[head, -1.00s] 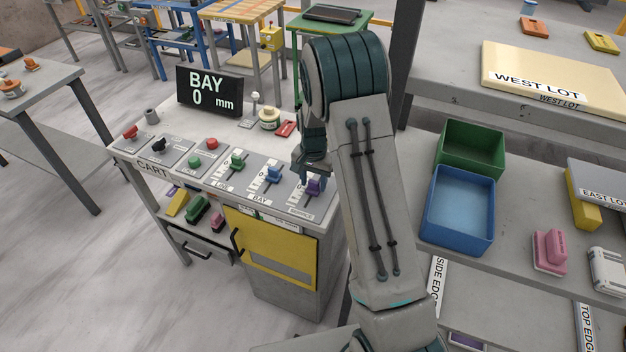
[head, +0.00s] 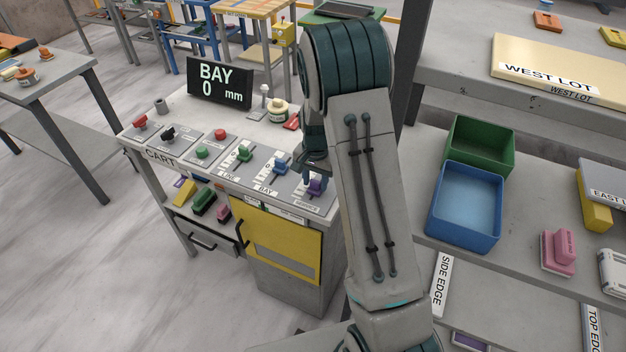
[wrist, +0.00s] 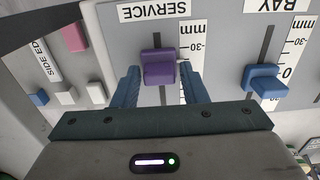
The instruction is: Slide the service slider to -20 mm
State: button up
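The service slider's purple knob (wrist: 159,68) stands on its grey panel, under the upside-down SERVICE label (wrist: 154,11) in the wrist view. My gripper (wrist: 159,82) has one blue finger on each side of the knob, with no clear gap, and looks shut on it. A -30 mark shows on the scale beside the slot; my right finger hides the marks level with the knob. In the head view the purple knob (head: 316,186) is at the console's right end, with my gripper (head: 313,178) above and around it. The display (head: 219,83) reads BAY 0 mm.
The blue bay slider knob (wrist: 264,80) is just right of my gripper in the wrist view. The green line slider (head: 245,153) is farther along the console. A yellow door (head: 277,247) is below. Blue (head: 464,207) and green bins stand on the shelf to the right.

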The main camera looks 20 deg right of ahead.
aim_at(315, 181)
jog(key=shift+o, duration=0.6)
notch_tip(315, 181, up, 14)
jog(key=b, duration=0.2)
jog(key=s+a+r+n+t, duration=0.1)
jog(key=s+r+n, duration=0.2)
jog(key=s, duration=1)
jog(key=s+a+r+n+t, duration=0.2)
jog(key=s+n, duration=0.3)
jog(key=s, duration=0.8)
jog(key=shift+r+t, duration=0.3)
jog(key=shift+r, duration=0.35)
